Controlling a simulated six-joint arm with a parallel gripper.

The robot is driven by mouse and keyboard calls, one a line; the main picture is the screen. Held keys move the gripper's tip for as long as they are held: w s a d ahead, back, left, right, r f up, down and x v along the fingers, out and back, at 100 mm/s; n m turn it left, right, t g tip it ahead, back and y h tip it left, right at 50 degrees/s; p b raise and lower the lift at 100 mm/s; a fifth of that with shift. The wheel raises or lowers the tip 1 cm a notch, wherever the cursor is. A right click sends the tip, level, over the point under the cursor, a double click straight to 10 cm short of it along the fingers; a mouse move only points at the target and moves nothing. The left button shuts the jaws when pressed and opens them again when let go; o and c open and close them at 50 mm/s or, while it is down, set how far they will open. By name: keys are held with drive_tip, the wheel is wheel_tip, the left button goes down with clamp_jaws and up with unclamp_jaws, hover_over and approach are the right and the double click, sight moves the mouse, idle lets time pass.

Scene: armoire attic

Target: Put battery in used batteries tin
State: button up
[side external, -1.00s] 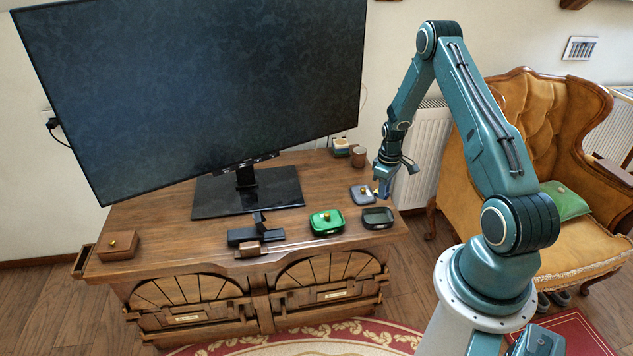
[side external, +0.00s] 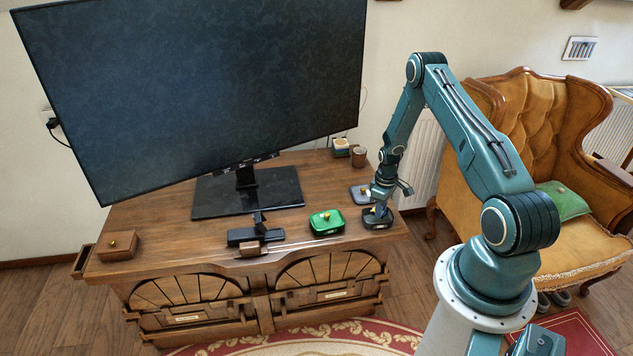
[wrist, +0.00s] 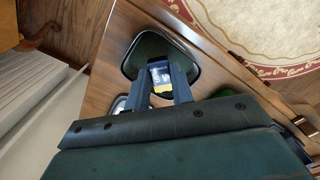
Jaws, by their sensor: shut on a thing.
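My gripper (side external: 379,209) points down at an open dark tin (side external: 378,226) near the right front of the cabinet top. In the wrist view, the gripper's two fingers (wrist: 161,70) are shut on a battery (wrist: 161,86) with a white and yellow label. The battery is over or inside the tin's opening (wrist: 148,44); I cannot tell whether it touches the floor of the tin. In the side view the battery is hidden. A grey lid (side external: 358,194) with a knob lies just behind the tin. No writing on the tin is readable.
A green lidded tin (side external: 327,222) stands to the left, beside a black stand (side external: 255,234). A large monitor (side external: 200,80) fills the back. A small wooden box (side external: 117,246) is at far left. A brown cup (side external: 358,157) stands at the back right.

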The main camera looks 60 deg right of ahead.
drive_tip(key=shift+f, duration=1)
drive_tip(key=o, duration=1)
drive_tip(key=shift+c, duration=0.2)
drive_tip(key=shift+r, duration=3.5)
drive_tip(key=shift+r, duration=0.1)
